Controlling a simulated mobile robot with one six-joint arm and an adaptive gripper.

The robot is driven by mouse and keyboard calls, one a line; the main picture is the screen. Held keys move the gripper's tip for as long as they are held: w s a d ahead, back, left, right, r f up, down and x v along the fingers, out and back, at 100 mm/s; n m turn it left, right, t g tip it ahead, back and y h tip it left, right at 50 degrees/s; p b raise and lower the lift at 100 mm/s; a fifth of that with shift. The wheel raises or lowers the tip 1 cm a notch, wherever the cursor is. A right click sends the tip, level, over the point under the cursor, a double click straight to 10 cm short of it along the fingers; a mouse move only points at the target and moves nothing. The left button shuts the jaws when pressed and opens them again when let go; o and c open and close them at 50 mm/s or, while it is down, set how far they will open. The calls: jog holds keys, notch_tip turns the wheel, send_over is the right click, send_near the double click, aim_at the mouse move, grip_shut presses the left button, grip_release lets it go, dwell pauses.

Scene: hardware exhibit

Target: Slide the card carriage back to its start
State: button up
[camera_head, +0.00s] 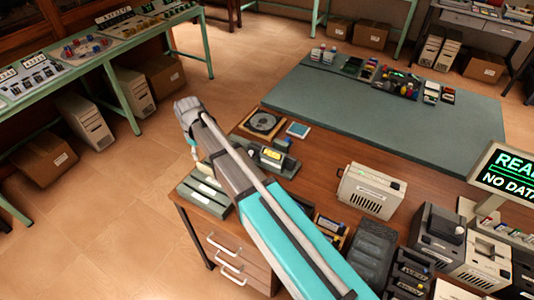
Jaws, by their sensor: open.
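I cannot clearly pick out the card carriage. A dark device with a yellow-lit window (272,155) stands on the wooden desk, partly behind my arm, and I cannot tell whether the carriage belongs to it. My gripper (194,152) is small in view at the far end of my arm, below the wrist, near the desk's left edge. It is open and nothing shows between its fingers. A lit screen (508,176) at the right edge reads "REA…" and "NO DATA", cut off by the frame.
A round reel (263,122) and a blue-faced tile (298,130) lie on the desk behind my arm.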

jog(key=shift+d, duration=0.1)
jog(key=s+d+r+m+p, duration=0.3)
jog(key=s+d+r+p, duration=0.1)
jog(key=d, duration=0.8)
jog(key=s+d+r+m+p, duration=0.4)
jog(key=d, duration=0.8)
jog(key=s+d+r+m+p, duration=0.4)
jog(key=d, duration=0.8)
jog(key=shift+s, duration=0.1)
jog(key=shift+o, duration=0.6)
